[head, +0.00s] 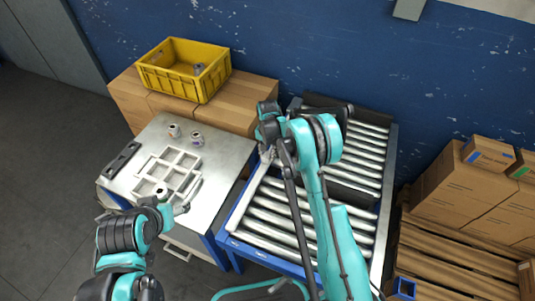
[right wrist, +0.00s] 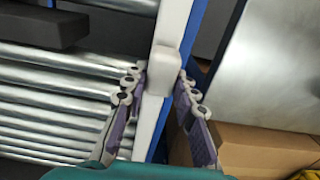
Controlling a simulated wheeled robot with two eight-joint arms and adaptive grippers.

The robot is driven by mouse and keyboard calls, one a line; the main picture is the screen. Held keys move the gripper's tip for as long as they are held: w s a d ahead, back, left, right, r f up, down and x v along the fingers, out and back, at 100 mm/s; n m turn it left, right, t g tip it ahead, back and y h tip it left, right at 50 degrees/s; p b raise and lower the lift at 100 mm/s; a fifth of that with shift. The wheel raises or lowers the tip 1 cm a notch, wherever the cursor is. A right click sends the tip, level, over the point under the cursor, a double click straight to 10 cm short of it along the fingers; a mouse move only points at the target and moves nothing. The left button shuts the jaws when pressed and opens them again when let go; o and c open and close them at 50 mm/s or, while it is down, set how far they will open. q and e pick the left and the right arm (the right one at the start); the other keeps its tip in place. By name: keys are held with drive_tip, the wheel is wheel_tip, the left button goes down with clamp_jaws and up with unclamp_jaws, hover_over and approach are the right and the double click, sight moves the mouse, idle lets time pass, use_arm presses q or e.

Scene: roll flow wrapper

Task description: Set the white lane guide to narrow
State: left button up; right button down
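The white lane guide is a long pale rail along the left side of the roller conveyor in the head view (head: 247,202). In the right wrist view the rail (right wrist: 147,124) runs up the middle and carries a white block (right wrist: 164,72). My right gripper (right wrist: 163,78) has one finger on each side of this block, its tips very close to the block's sides. I cannot tell whether they press on it. In the head view my right gripper (head: 270,150) is at the conveyor's left edge, partly hidden by its arm. My left gripper (head: 178,206) is near the metal table's front edge, its fingers unclear.
The metal table (head: 222,160) left of the conveyor (head: 275,215) bears a white divided tray (head: 168,172), small rolls (head: 197,138) and a dark holder (head: 122,160). A yellow crate (head: 185,70) stands on cartons behind. Cartons and pallets (head: 450,262) stand at right.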

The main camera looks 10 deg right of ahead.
drive_tip(key=shift+s+d, duration=0.7)
drive_tip(key=shift+d, duration=0.3)
drive_tip(key=shift+s+d, duration=0.65)
drive_tip(key=shift+d, duration=0.35)
drive_tip(key=c, duration=1.2)
unclamp_jaws()
wheel_tip(320, 180, up, 12)
